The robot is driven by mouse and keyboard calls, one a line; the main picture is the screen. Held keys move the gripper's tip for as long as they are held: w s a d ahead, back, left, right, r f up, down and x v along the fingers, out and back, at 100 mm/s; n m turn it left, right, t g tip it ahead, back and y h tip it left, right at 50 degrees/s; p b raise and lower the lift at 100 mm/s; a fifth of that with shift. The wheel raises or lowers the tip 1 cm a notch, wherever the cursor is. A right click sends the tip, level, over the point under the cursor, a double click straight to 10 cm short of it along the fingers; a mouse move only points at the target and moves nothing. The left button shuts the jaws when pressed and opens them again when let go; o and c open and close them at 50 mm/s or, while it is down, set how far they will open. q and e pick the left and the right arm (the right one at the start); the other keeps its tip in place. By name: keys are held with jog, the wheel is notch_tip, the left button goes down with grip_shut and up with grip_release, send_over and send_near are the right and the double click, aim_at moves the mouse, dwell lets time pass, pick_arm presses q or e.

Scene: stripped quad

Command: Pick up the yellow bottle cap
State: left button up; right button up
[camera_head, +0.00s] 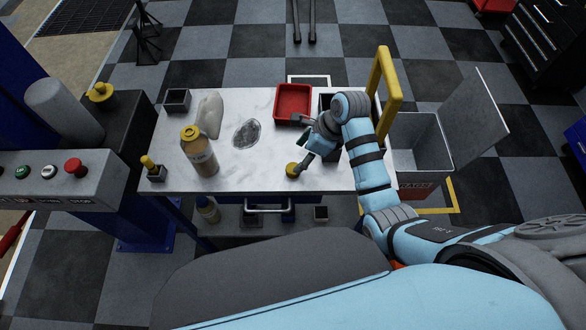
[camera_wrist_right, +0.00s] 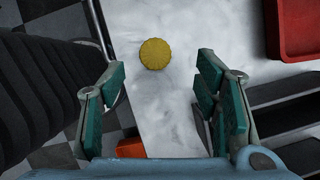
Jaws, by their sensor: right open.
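The yellow bottle cap (camera_head: 291,169) lies on the white marbled worktop near its front edge. In the right wrist view the round, ridged cap (camera_wrist_right: 155,53) lies beyond the fingertips, roughly between their lines. My right gripper (camera_head: 300,143) reaches over the worktop beside the cap. In the wrist view its two green-padded fingers (camera_wrist_right: 161,68) stand wide apart with nothing between them. My left gripper is not in view.
A red tray (camera_head: 293,103) sits behind my right gripper. A bottle with a yellow top (camera_head: 198,150), a pale lying bottle (camera_head: 209,116), a grey oval patch (camera_head: 246,134) and a dark box (camera_head: 177,100) are farther left.

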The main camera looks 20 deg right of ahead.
aim_at(294, 166)
jog(key=x, duration=0.6)
jog(key=shift+s+a+f, duration=0.2)
jog(key=shift+s+f, duration=0.05)
jog(key=shift+f, duration=0.1)
jog(key=c, duration=0.9)
